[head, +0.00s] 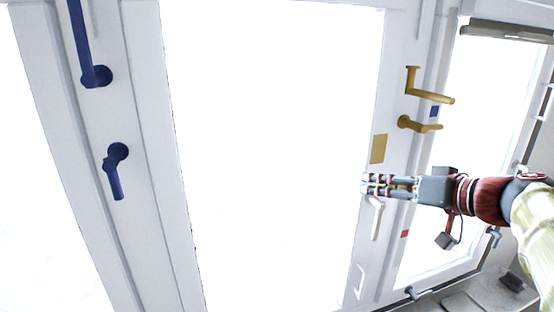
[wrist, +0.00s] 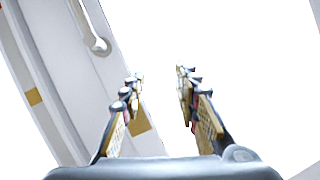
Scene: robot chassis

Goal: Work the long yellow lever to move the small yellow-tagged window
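Two yellow levers are on the white frame right of the large middle pane in the head view. The upper yellow lever (head: 430,97) has a bent stem and looks longer; the lower yellow lever (head: 420,126) points right. A yellow tag (head: 378,148) is on the frame left of them. No yellow lever shows in the wrist view.
A white handle (head: 376,217) hangs just below my gripper; a white handle also shows in the wrist view (wrist: 97,42). Blue handles (head: 116,172) are far left. The right window bears a blue tag (head: 434,111) and a red tag (head: 404,233). A sill (head: 490,292) is lower right.

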